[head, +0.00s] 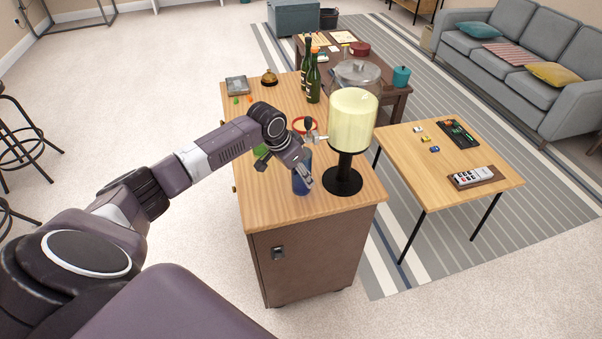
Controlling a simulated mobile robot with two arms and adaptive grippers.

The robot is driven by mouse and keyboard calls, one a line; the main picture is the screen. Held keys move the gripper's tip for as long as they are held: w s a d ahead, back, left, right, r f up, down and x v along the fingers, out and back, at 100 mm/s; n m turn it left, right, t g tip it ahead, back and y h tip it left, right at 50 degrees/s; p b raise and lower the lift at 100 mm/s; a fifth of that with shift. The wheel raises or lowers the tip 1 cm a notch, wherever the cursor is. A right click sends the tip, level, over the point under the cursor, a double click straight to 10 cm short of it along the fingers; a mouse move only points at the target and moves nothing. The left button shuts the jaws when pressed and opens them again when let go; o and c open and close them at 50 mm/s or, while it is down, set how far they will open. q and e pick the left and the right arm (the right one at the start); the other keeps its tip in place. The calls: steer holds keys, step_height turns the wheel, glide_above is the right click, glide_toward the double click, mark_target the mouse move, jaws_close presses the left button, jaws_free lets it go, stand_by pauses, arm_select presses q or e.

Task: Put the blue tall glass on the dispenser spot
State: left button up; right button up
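The blue tall glass (301,184) stands upright on or just above the wooden top of the bar cabinet, near its front edge. My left gripper (304,175) reaches in from the left, and its fingers overlap the upper part of the glass. I cannot tell whether they are closed on it. The dispenser (352,121), a pale yellow tank on a black stem and round black base, stands just right of the glass. Its tap (319,138) points left, above and behind the glass. No marked spot can be made out. My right gripper is not in view.
The cabinet top (258,207) also holds two green bottles (313,84), a bell (269,77), a grey tray (237,85) and a red-rimmed item (305,125). A green object (261,151) is partly behind my arm. A side table (470,205) stands to the right.

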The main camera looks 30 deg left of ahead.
arm_select(q)
steer(key=shift+f, duration=0.1)
steer(key=o, duration=1.1)
steer(key=shift+o, duration=1.3)
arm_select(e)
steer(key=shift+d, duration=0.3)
arm_select(q)
steer(key=b+v, duration=0.1)
steer(key=v, duration=1.1)
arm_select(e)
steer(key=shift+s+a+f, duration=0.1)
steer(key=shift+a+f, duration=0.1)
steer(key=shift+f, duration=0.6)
